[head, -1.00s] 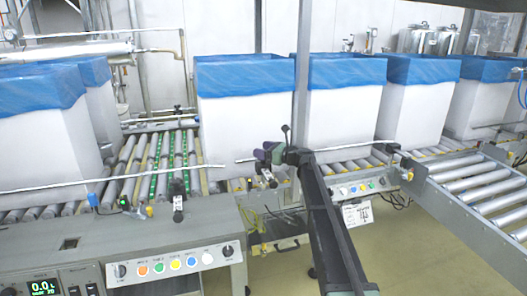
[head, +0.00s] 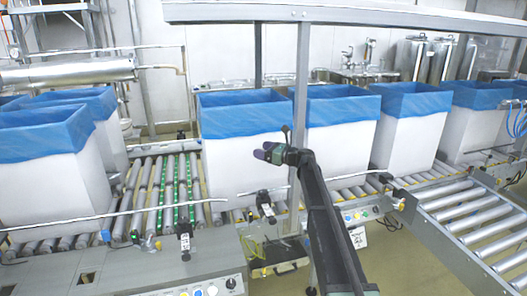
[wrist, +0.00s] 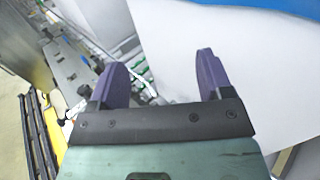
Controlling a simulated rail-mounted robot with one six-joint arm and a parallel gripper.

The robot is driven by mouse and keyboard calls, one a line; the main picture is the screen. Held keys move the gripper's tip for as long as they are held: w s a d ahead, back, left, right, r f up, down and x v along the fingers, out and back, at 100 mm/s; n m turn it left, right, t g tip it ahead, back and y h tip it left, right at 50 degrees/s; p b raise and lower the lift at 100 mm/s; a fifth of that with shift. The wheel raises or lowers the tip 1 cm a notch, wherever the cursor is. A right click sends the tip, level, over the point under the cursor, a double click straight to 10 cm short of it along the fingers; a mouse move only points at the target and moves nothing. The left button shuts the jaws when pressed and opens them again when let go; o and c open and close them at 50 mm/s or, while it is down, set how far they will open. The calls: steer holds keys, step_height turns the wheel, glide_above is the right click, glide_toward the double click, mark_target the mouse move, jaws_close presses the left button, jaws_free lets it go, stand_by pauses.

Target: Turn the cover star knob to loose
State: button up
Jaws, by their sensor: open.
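My gripper (head: 262,154) is open and empty, in front of the white wall of a blue-lined box (head: 245,155) in the head view. In the wrist view its two purple fingers (wrist: 163,75) stand apart with nothing between them. I cannot make out a star knob for certain in either view. Small black clamp-like fittings stand on the machine edge below my gripper, one on the left (head: 184,238) and one nearer the arm (head: 265,203); their shapes are too small to read.
More blue-lined white boxes (head: 412,135) stand along the roller conveyor (head: 150,195). A metal post (head: 301,80) rises close behind my arm. A guide rail (head: 120,215) runs along the conveyor's front. A button panel (head: 205,288) is at the bottom. A roller table (head: 480,220) extends at right.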

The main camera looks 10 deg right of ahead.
steer(key=shift+r, duration=0.1)
steer(key=a+r+g+p, duration=0.1)
steer(key=a+r+p, duration=0.1)
steer(key=a+p, duration=0.15)
steer(key=n+g+h+p, duration=0.4)
steer(key=n+h, duration=1)
steer(key=n, duration=1.2)
glide_toward(264, 192)
steer(key=shift+g, duration=0.7)
steer(key=b+x, duration=0.4)
steer(key=b, duration=0.1)
steer(key=w+b+x, duration=0.1)
steer(key=b+x, duration=0.4)
steer(key=b, duration=0.1)
steer(key=shift+w+a+r, duration=0.1)
steer(key=shift+r, duration=0.2)
